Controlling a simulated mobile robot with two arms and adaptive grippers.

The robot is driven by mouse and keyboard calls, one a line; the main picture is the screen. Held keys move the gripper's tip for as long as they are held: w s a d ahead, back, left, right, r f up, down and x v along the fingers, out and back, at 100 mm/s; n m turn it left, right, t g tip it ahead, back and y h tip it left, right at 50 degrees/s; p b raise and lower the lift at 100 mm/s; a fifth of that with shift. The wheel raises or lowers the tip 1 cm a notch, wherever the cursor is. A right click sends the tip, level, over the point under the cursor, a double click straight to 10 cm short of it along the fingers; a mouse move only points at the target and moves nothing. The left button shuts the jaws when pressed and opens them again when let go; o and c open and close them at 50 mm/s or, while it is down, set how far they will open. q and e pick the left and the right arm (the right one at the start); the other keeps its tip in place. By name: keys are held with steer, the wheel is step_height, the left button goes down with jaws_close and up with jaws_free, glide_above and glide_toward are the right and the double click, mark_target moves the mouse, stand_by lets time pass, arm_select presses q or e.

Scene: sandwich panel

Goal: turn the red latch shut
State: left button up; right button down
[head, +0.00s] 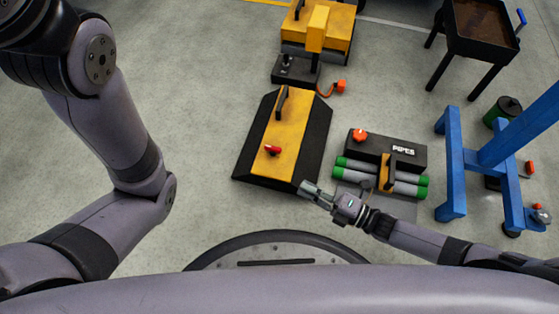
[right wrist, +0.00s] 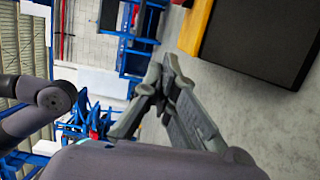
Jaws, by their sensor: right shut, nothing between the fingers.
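The red latch (head: 272,150) sits on the lower part of the yellow strip of the panel (head: 278,130), which has wide black sides and lies on the floor ahead of me. I cannot tell the latch's exact turn at this size. My right gripper (head: 306,188) is shut and empty beside the panel's lower right corner, apart from the latch. In the right wrist view the fingers (right wrist: 160,75) come together, with the black and yellow panel edge (right wrist: 265,40) at the top right. My left arm shows at the left, but its gripper is out of view.
A black PIPES box (head: 400,150) with green-ended grey pipes (head: 385,178) stands right of the panel. A blue frame (head: 452,165) stands farther right. A yellow and black machine (head: 318,35) is behind the panel. Floor left of the panel is clear.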

mark_target(281, 167)
steer(key=w+a+b, duration=0.3)
steer(key=w+b, duration=0.1)
steer(key=w+a+b, duration=0.3)
steer(key=w+a, duration=0.1)
steer(key=shift+w+a+f+b, duration=0.1)
steer(key=shift+a+f+b, duration=0.1)
steer(key=shift+a+b, duration=0.15)
steer(key=shift+w+d+r, duration=0.15)
steer(key=shift+w+d, duration=0.1)
steer(key=shift+w, duration=0.25)
